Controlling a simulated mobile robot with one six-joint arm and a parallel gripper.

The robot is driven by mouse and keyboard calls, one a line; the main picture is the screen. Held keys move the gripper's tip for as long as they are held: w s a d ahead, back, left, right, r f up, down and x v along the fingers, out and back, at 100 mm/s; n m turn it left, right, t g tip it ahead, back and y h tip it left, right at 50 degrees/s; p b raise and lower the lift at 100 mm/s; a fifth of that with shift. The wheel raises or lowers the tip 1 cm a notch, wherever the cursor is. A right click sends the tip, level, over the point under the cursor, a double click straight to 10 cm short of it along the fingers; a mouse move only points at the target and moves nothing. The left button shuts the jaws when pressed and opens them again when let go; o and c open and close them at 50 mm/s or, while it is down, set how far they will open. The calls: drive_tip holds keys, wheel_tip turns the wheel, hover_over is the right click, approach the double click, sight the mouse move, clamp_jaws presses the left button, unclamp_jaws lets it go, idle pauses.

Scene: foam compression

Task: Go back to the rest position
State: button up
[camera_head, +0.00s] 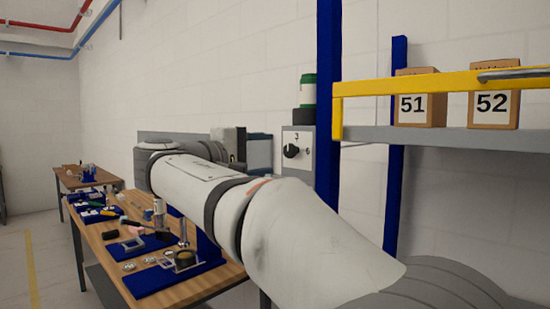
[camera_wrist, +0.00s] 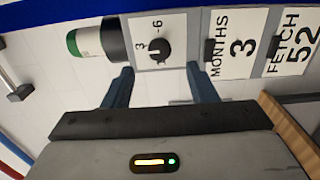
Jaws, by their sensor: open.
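My gripper (camera_wrist: 162,88) is open and empty in the wrist view, its two dark fingers apart with the wall and a control panel behind them. In the head view my arm stretches across the picture from the lower right. The gripper (camera_head: 258,150) is at its far end, near the panel and partly hidden by the arm. The grey panel (camera_head: 297,165) has a black knob (camera_head: 291,151). In the wrist view the knob (camera_wrist: 159,50) sits between the numbers 3 and -6, beyond the fingertips and apart from them.
A wooden workbench (camera_head: 205,287) with blue trays and small tools stands below my arm. A second bench (camera_head: 72,181) is farther back. On the right, a shelf with a yellow rail (camera_head: 440,83) carries boxes 51 (camera_head: 418,109) and 52 (camera_head: 494,102). A green-and-white cylinder (camera_head: 307,90) tops the panel.

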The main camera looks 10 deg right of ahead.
drive_tip(key=shift+s+a, duration=0.25)
drive_tip(key=s+d+f+g+y, duration=0.25)
drive_tip(key=d+f, duration=0.25)
drive_tip(key=f, duration=0.5)
drive_tip(key=s+d+f+g+y, duration=0.2)
drive_tip(key=s+d+f+y, duration=0.25)
drive_tip(key=f, duration=0.45)
drive_tip(key=s+a+f+m+g+y, duration=0.1)
drive_tip(key=s+f+m+y, duration=0.2)
drive_tip(key=s+f, duration=0.5)
drive_tip(key=s+f+m+g+y, duration=0.2)
drive_tip(key=s+f+m+y, duration=0.2)
drive_tip(key=s+f, duration=0.5)
wheel_tip(320, 180, down, 5)
drive_tip(key=shift+a+r+y, duration=0.15)
drive_tip(key=shift+a+y, duration=0.15)
drive_tip(key=shift+a, duration=0.1)
